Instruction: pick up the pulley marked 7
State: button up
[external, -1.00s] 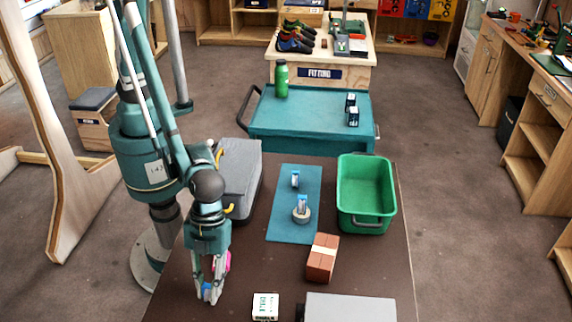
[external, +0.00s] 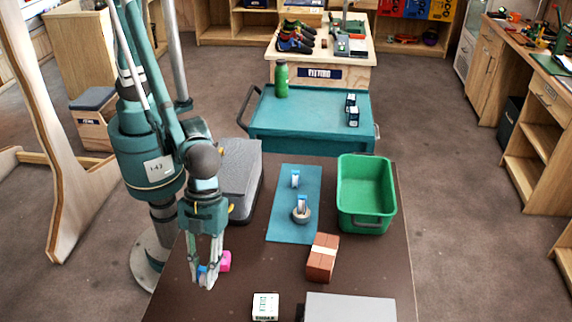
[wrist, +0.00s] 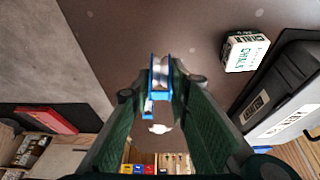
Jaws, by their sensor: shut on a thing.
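My gripper (external: 207,280) is shut on a blue pulley (external: 202,271) at the left front of the brown table. In the wrist view the blue pulley (wrist: 160,82), with a grey wheel between blue side plates, sits between the fingertips. I cannot read a number on it. Two more blue-and-white pulleys stand on the teal mat (external: 282,228): one at the back (external: 295,180) and one (external: 302,203) that appears to be in or on a grey ring. Their marks are too small to read.
A pink block (external: 225,261) lies just right of my fingers. A grey case (external: 240,170) stands behind. A white chalk box (external: 265,306), a grey box (external: 350,308), a brown brick-like block (external: 322,258) and a green bin (external: 366,222) stand to the right.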

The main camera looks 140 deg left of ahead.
jog(key=shift+r, duration=1.25)
